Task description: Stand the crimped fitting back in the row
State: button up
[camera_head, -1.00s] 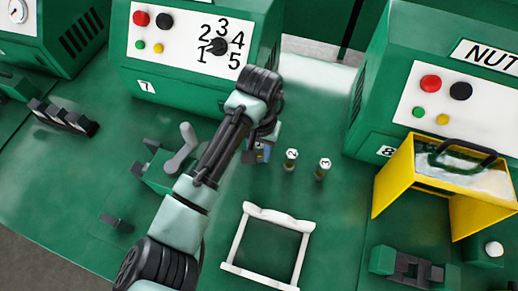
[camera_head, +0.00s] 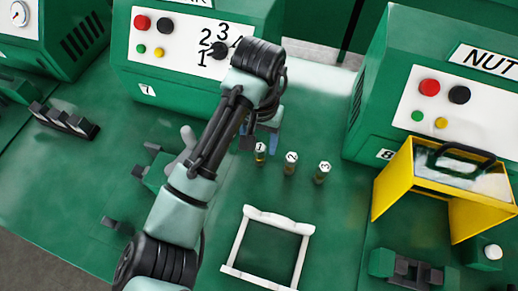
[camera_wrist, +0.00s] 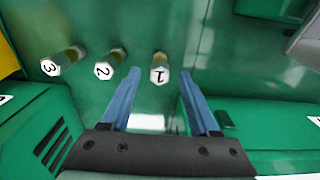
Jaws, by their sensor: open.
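The fitting marked 1 (camera_head: 260,154) stands upright on the green bench, at the left end of a row with fitting 2 (camera_head: 291,163) and fitting 3 (camera_head: 322,173). My gripper (camera_head: 262,139) is open and empty just above and behind fitting 1. In the wrist view, fitting 1 (camera_wrist: 160,70) shows in the gap between the two blue fingertips, with space on both sides. Fittings 2 (camera_wrist: 108,66) and 3 (camera_wrist: 58,62) lie to the left there, outside the fingers.
A white frame (camera_head: 237,243) lies in front of the row. A machine with a dial (camera_head: 150,93) stands behind my arm. A machine with a yellow guard (camera_head: 391,186) is at the right. A green clamp with a grey lever (camera_head: 187,140) is left of my arm.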

notch_tip(320, 180, up, 6)
jog(key=shift+r+p, duration=0.1)
jog(key=shift+p, duration=0.5)
jog(key=w+d+r+m+t+h, duration=0.1)
jog(key=w+d+r+t+h, duration=0.1)
jog(key=w+d+r+t, duration=0.45)
jog(key=w+d+r+t+h, duration=0.25)
jog(key=d+r, duration=0.25)
jog(key=r, duration=0.4)
notch_tip(320, 180, up, 29)
jog(key=n+t, duration=0.2)
jog(key=t, duration=1.1)
send_over(260, 149)
jog(key=w+d, duration=0.2)
jog(key=d, duration=0.4)
jog(key=s+a+r+n+t+y, duration=0.2)
jog(key=s+a+r+t+y, duration=0.2)
jog(key=s, duration=0.5)
notch_tip(260, 149, up, 3)
jog(key=shift+a+f+n+t, duration=0.15)
jog(key=shift+a+n+t, duration=0.15)
jog(key=shift+a+t, duration=0.6)
